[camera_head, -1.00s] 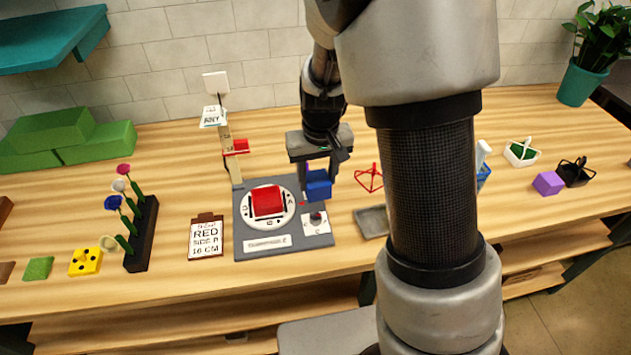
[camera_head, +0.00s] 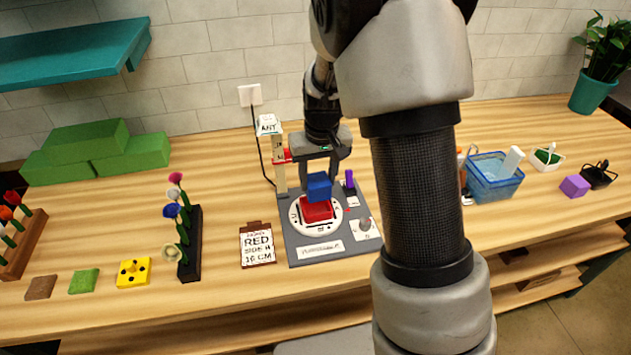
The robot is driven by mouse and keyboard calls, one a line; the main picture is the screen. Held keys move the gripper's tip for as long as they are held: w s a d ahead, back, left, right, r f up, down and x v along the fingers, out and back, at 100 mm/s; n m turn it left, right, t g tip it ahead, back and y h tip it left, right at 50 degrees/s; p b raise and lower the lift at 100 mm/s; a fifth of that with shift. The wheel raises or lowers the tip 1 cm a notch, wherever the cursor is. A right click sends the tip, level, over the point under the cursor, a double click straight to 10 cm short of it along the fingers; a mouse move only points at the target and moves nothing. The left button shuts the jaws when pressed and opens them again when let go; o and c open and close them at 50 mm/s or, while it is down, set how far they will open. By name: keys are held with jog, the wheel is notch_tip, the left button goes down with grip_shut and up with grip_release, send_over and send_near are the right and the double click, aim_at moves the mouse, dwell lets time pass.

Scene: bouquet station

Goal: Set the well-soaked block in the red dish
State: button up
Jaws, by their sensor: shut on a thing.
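A blue block (camera_head: 319,187) is between the fingers of my gripper (camera_head: 320,174), which is shut on it. The block is over the red dish (camera_head: 317,211), with its lower edge overlapping the back of the dish in the picture. I cannot tell whether the two touch. The square dish sits on a white round plate (camera_head: 299,227) with dark marks, on a grey station board (camera_head: 355,245). Part of the dish's inside is hidden by the block.
A post (camera_head: 280,178) with a red slider stands behind the plate. A purple upright piece (camera_head: 350,184) and a knob (camera_head: 364,226) are on its right. A card (camera_head: 257,245) reading RED lies left, near a black flower rack (camera_head: 191,262). A blue water tub (camera_head: 493,180) is right.

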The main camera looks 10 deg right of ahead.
aim_at(316, 194)
jog(key=shift+w+a, duration=0.1)
jog(key=shift+a, duration=0.1)
jog(key=shift+f+b, duration=2)
jog(key=shift+f, duration=0.85)
jog(key=shift+f, duration=0.1)
jog(key=o, duration=1.6)
jog(key=shift+o, duration=0.2)
jog(key=shift+r+p, duration=2.2)
jog(key=shift+r, duration=1.35)
